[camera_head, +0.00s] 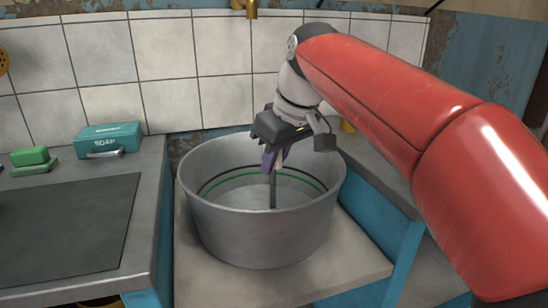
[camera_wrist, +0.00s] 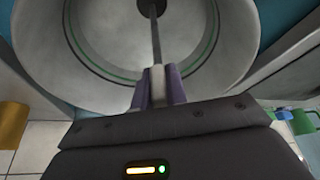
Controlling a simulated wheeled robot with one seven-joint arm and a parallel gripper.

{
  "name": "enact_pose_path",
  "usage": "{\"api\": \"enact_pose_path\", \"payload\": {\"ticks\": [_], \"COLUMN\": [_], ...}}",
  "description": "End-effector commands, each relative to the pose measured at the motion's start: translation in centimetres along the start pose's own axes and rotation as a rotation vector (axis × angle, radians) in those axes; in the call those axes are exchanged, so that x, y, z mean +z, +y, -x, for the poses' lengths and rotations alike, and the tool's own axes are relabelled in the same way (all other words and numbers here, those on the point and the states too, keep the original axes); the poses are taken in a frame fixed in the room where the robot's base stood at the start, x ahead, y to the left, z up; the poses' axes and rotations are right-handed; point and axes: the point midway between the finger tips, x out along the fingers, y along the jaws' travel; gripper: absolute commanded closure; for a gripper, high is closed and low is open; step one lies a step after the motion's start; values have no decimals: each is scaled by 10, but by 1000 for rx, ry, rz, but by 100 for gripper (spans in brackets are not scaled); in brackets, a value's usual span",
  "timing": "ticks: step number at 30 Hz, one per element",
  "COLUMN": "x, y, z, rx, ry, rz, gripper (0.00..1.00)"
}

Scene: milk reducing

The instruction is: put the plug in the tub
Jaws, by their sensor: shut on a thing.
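The tub (camera_head: 265,235) is a large round grey metal vessel with a dark and a green line inside its wall; its pale inside also fills the top of the wrist view (camera_wrist: 92,45). My gripper (camera_head: 274,164) points down over the tub, with its purple fingers shut on a thin dark rod, which I take to be the plug (camera_head: 272,192). The rod hangs upright inside the tub. In the wrist view it runs up from between the fingers (camera_wrist: 157,88) to a dark end (camera_wrist: 151,8). I cannot tell whether its lower end touches the tub floor.
The tub stands on a pale board (camera_head: 345,265) between blue cabinets. On the left counter are a teal soap box (camera_head: 108,140), a green block (camera_head: 30,157) and a dark flat panel (camera_head: 65,225). A yellow object (camera_head: 347,126) is behind my arm. A brass tap (camera_head: 250,8) is above.

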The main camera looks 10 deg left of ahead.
Motion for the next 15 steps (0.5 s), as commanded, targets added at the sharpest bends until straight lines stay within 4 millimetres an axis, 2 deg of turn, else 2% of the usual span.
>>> {"api": "enact_pose_path", "payload": {"ticks": [4,5,10,15], "x": [0,0,0,0], "y": [0,0,0,0], "z": [0,0,0,0], "rx": [0,0,0,0], "ry": [1,1,1,0], "rz": [0,0,0,0], "gripper": [100,83,61,60]}}
